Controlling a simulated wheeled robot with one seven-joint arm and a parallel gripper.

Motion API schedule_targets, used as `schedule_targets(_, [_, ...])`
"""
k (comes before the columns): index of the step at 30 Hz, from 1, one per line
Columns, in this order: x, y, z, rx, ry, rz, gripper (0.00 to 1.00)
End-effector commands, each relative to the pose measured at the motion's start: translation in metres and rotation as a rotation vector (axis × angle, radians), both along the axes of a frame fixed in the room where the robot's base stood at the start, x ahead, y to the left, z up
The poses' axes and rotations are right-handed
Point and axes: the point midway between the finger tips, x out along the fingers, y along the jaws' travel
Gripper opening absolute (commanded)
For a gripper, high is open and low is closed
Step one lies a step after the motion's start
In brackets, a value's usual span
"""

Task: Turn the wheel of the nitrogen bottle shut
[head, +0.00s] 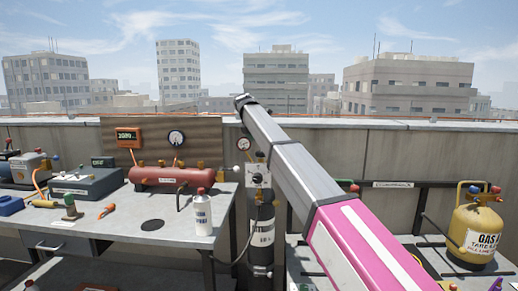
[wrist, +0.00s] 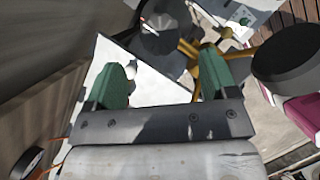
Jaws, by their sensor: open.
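The nitrogen bottle (head: 262,228) is a dark upright cylinder with a white label, standing between the two benches in the head view. I cannot tell whether that round part is the wheel.
A bench at left holds a red tank (head: 168,174), a white bottle (head: 202,214) and several tools. A yellow gas cylinder (head: 476,232) stands at right. A concrete wall (head: 390,155) runs behind. A large black round part (wrist: 288,62) lies right of the fingers in the wrist view.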

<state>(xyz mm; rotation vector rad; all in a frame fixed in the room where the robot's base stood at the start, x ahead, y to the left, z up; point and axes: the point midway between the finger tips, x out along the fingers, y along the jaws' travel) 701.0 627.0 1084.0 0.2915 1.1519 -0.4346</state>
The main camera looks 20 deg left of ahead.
Motion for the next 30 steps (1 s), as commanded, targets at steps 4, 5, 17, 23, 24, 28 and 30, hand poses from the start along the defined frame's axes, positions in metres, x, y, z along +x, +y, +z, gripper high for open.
schedule_targets(4, [-0.008,0.006,0.024,0.001,0.0,0.0,0.79])
schedule_targets(5, [-0.01,0.006,0.027,0.001,0.0,0.0,0.79])
schedule_targets(17, [-0.015,0.008,0.04,0.0,0.001,0.0,0.79])
schedule_targets(23, [-0.015,0.008,0.04,-0.001,0.0,0.0,0.79])
schedule_targets(24, [-0.015,0.008,0.04,-0.001,0.0,0.0,0.79])
schedule_targets(28, [-0.012,0.004,0.038,-0.002,0.0,-0.007,0.79])
schedule_targets(30, [-0.002,-0.007,0.033,-0.003,-0.005,-0.027,0.79])
